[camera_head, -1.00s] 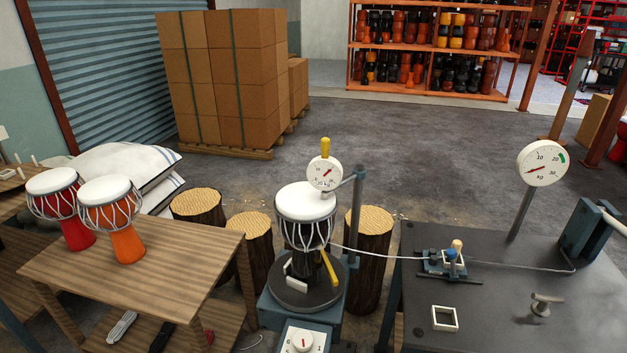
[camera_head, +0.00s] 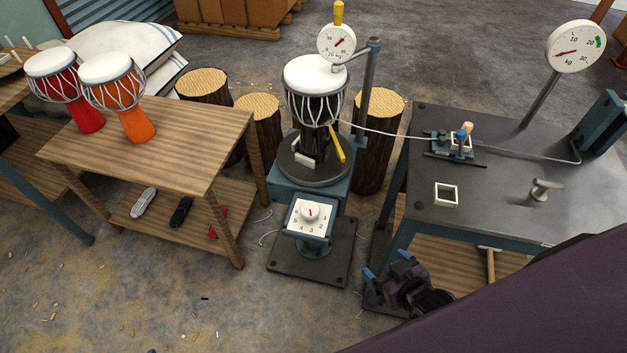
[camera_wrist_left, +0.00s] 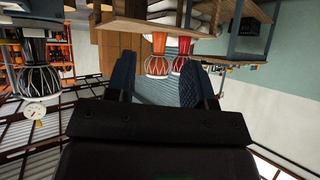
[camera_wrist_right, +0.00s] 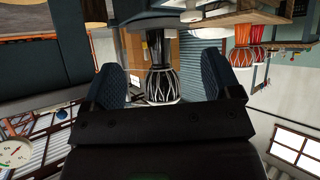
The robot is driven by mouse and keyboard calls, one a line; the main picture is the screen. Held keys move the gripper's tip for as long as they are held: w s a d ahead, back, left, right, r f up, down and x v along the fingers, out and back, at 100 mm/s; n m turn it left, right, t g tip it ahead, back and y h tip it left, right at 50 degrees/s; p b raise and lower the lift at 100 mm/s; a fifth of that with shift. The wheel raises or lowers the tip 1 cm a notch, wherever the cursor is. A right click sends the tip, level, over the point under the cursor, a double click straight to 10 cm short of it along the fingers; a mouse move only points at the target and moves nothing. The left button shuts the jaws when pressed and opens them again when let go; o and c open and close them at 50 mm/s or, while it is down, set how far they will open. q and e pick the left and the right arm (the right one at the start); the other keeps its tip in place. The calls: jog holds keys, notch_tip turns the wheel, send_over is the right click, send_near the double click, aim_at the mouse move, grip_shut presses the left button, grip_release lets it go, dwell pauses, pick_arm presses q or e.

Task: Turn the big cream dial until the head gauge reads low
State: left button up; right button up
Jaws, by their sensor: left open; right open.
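The big cream dial (camera_head: 310,212) sits on a white numbered panel (camera_head: 299,224) at the front of the drum stand, with a red mark on its knob. The head gauge (camera_head: 336,42), round and white with a red needle pointing up and right, stands above the white head of the drum (camera_head: 316,76). My right gripper (camera_head: 387,266) is open and empty, right of the dial and apart from it; its fingers also show in the right wrist view (camera_wrist_right: 165,80). My left gripper (camera_wrist_left: 158,85) is open and empty in the left wrist view, outside the head view.
A dark workbench (camera_head: 500,165) stands on the right with a clamp, a white frame and a kg gauge (camera_head: 575,46). A wooden table (camera_head: 160,150) with two drums is on the left. Log stumps stand behind the stand. The floor at the front left is mostly clear.

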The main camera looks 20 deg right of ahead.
jog(key=w+a+n+g+y+b, duration=0.2)
jog(key=w+a+n+y+b, duration=0.35)
jog(key=w+a, duration=0.65)
jog(key=n+g+h+b, duration=0.1)
jog(key=n+g+b, duration=0.5)
jog(key=n+g, duration=0.6)
send_over(310, 208)
jog(key=s, duration=0.1)
jog(key=shift+d+f+n+t, duration=0.1)
jog(key=shift+n+t, duration=0.9)
jog(key=shift+n, duration=0.05)
jog(key=w+d+r+n+g+h+b, duration=0.1)
jog(key=w+d+r, duration=0.1)
jog(key=w+d, duration=0.15)
jog(key=x, duration=0.3)
jog(key=b+x, duration=0.1)
jog(key=x, duration=0.1)
jog(key=s+b+x, duration=0.1)
jog(key=x, duration=0.2)
jog(key=shift+f, duration=0.35)
jog(key=shift+s+a+f, duration=0.15)
jog(key=shift+a+f, duration=0.1)
jog(key=shift+f, duration=0.45)
pick_arm(q)
notch_tip(310, 208, down, 11)
jog(key=d+m+g, duration=0.1)
jog(key=shift+w+h, duration=0.3)
jog(key=shift+w, duration=0.1)
